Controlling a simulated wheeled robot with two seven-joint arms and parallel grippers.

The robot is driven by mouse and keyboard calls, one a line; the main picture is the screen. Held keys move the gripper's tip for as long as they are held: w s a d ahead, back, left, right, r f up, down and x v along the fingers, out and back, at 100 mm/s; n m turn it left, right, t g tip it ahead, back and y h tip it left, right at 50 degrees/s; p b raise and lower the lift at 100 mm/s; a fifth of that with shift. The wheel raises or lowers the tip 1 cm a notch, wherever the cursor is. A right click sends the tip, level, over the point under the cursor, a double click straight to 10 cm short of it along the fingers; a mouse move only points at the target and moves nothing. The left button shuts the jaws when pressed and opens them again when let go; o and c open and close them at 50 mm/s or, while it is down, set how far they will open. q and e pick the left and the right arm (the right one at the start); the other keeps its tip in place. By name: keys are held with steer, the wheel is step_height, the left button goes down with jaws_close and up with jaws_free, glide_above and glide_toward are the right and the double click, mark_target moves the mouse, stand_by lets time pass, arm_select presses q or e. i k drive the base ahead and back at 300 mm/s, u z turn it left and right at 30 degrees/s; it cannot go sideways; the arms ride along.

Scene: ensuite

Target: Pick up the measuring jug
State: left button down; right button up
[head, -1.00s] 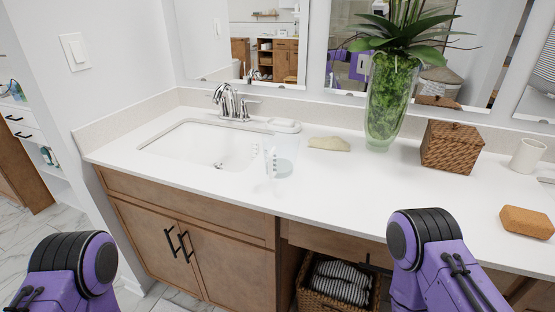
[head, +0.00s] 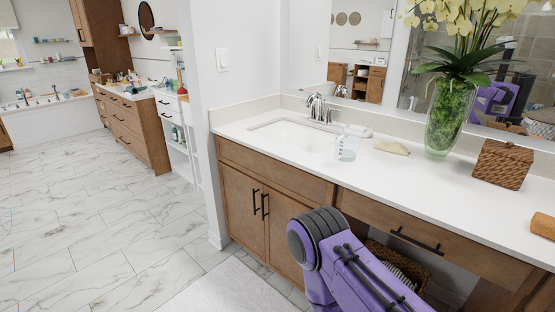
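The measuring jug (head: 348,146) is clear with faint markings. It stands upright on the white countertop, just right of the sink (head: 294,134) and near the counter's front edge. One of my purple arms shows at the bottom right, below and in front of the counter, and is apart from the jug. Neither gripper shows in the head view.
A glass vase with a plant (head: 447,115), a wicker box (head: 502,164), a cloth (head: 392,148) and an orange-brown sponge (head: 543,225) are on the counter. A wooden cabinet (head: 240,203) is below. Open marble floor (head: 90,220) lies to the left.

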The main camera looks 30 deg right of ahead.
mark_target(348, 139)
steer(key=u, duration=0.7)
steer(key=i, duration=1.3)
steer(key=z, duration=1.25)
steer(key=i, duration=0.75)
steer(key=z, duration=0.85)
